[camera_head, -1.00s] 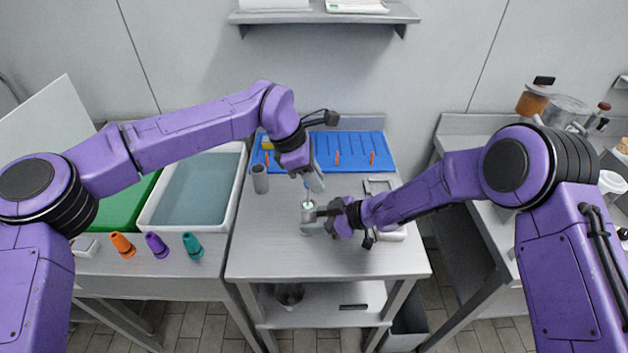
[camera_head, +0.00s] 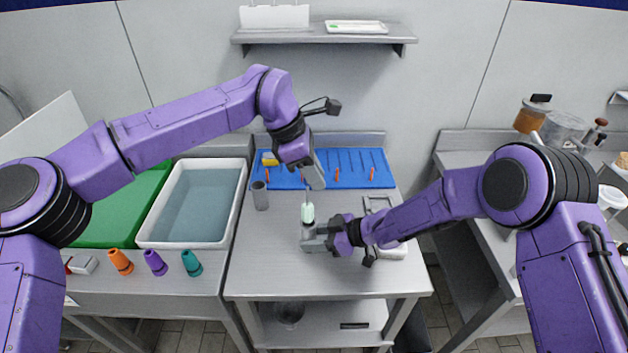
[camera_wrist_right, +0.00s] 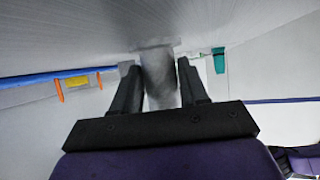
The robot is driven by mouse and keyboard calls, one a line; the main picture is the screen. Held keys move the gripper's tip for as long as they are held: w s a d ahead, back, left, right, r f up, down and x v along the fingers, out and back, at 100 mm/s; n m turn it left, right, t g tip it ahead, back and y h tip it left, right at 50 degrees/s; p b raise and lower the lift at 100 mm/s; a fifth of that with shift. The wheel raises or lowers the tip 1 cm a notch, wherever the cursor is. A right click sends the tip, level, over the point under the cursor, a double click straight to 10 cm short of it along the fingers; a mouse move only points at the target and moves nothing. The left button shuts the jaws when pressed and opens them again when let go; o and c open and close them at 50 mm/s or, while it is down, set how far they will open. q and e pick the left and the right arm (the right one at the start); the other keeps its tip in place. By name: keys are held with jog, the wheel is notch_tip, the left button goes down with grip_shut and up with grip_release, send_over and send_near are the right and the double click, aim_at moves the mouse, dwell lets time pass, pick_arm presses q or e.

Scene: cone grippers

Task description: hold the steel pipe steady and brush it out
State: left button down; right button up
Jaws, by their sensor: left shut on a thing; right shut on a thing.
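The steel pipe (camera_head: 308,229) stands upright on the steel table (camera_head: 265,270) in the head view. My right gripper (camera_head: 314,240) is shut around it from the right. In the right wrist view the grey pipe (camera_wrist_right: 160,78) shows between the two dark fingers. My left gripper (camera_head: 316,178) is above the pipe and shut on a brush, its handle mostly hidden by the fingers. The brush's pale green bristles (camera_head: 308,212) show at the pipe's mouth, below a thin shaft. Whether their lower end is inside the pipe is hard to tell.
A second grey cylinder (camera_head: 261,196) stands left of the pipe. Behind is a blue mat (camera_head: 350,160) with orange pegs. A white basin (camera_head: 146,232) and orange, purple and teal cones (camera_head: 192,263) are at left. The table's front is clear.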

pick_arm(q)
jog(key=shift+r, duration=2.2)
pick_arm(e)
jog(key=o, duration=1.4)
jog(key=shift+o, duration=0.2)
jog(key=shift+o, duration=0.9)
jog(key=v, duration=1.1)
jog(key=shift+s+d, duration=0.1)
jog(key=shift+d, duration=0.15)
jog(key=shift+d+r, duration=0.2)
